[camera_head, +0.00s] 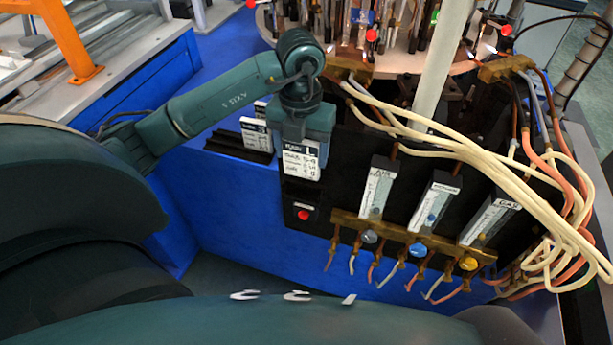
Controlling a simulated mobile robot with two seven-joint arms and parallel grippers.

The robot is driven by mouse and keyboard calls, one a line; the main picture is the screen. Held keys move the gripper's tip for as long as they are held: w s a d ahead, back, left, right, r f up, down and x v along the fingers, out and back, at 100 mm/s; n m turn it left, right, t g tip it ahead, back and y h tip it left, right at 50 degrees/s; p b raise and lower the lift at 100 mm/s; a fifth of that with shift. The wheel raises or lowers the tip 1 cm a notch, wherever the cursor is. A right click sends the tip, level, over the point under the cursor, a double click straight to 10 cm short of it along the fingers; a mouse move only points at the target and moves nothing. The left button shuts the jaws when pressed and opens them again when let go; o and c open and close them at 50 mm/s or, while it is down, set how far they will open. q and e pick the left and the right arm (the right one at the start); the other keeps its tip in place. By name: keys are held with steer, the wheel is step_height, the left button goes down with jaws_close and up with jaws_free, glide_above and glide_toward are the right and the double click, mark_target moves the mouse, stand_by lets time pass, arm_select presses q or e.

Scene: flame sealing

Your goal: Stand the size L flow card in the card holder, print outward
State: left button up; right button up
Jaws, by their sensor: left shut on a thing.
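The size L flow card (301,162) is white with a black "L" heading and handwritten lines, and its print faces my camera. My left gripper (303,138) is shut on its upper edge and holds it upright in front of the black panel's upper left corner. The black card holder (232,151) is on the blue bench just left of the card. Another white card (256,135) stands in the holder, and part of one more shows behind it near my gripper. My left gripper and wrist hide the holder's right end. My right gripper is not in view.
The black panel (339,190) carries a red button (303,215), three flow meters (377,188) and coloured knobs (370,237). Cream hoses (450,143) loop across the right. A round rack of glass tubes and burners stands behind. Blue bench top is free left of the holder.

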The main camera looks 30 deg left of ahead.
mark_target(302, 175)
arm_select(q)
step_height(302, 175, down, 3)
steer(key=shift+s+r, duration=0.15)
steer(key=shift+f, duration=2.15)
steer(key=shift+f, duration=0.2)
steer(key=o, duration=1)
steer(key=shift+r, duration=0.1)
step_height(302, 175, up, 12)
steer(key=shift+r, duration=0.15)
steer(key=shift+d, duration=0.1)
